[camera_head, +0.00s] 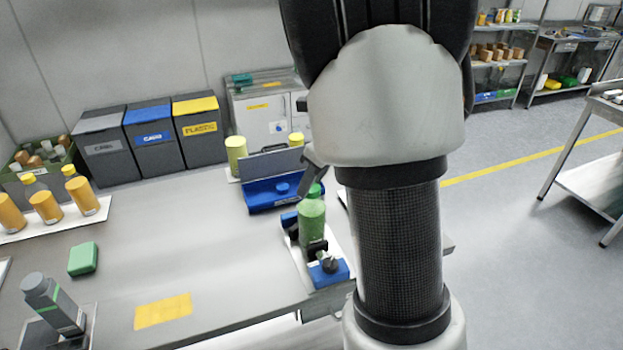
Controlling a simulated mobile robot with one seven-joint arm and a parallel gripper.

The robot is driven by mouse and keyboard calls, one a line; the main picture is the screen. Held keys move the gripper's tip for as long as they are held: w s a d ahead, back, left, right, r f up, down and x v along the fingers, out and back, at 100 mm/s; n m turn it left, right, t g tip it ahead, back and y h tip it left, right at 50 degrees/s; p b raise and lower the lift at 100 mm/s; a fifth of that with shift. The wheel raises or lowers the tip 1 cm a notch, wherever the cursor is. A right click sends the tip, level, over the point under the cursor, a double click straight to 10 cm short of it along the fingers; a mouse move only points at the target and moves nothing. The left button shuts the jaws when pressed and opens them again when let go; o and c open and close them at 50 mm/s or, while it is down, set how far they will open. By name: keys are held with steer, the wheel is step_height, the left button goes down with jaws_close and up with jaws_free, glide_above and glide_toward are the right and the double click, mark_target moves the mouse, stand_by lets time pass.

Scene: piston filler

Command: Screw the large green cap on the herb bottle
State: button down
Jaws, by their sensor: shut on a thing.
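The herb bottle (312,220) is green and stands upright in a blue-and-black clamp (329,271) near the table's right edge. The green cap (315,190) is at the bottle's mouth, in line with its neck. I cannot tell whether it is seated on the thread. My gripper (314,178) is directly above the bottle and shut on the green cap. My arm hides most of the gripper, so only a dark part of it shows on the left.
A blue fixture (270,196) stands just behind the bottle. Orange bottles (45,207) stand on a white tray at left. A green box (83,259), a yellow mat (163,311) and a grey bottle (53,302) are on the table. The table's middle is clear.

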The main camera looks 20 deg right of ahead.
steer(key=shift+r+m+t+h+p, duration=0.15)
steer(key=shift+m+h+p, duration=0.2)
steer(key=shift+m+p, duration=0.75)
steer(key=shift+m+t+h+p, duration=0.15)
steer(key=shift+m+h+p, duration=0.2)
steer(key=shift+m+p, duration=0.75)
steer(key=shift+m+h+p, duration=0.6)
steer(key=shift+m+p, duration=0.5)
steer(key=shift+p, duration=1.05)
steer(key=shift+m+p, duration=0.7)
steer(key=shift+p, duration=0.35)
steer(key=shift+a+f+m+h, duration=0.1)
steer(key=shift+m+h, duration=0.25)
steer(key=shift+m, duration=0.25)
steer(key=shift+a+f+m+h, duration=0.1)
steer(key=shift+m+h, duration=0.25)
steer(key=shift+m, duration=0.25)
steer(key=m, duration=0.2)
steer(key=m+h, duration=0.1)
steer(key=m, duration=0.1)
steer(key=shift+d+g, duration=0.2)
steer(key=shift+g, duration=0.2)
steer(key=c, duration=1.2)
jaws_free()
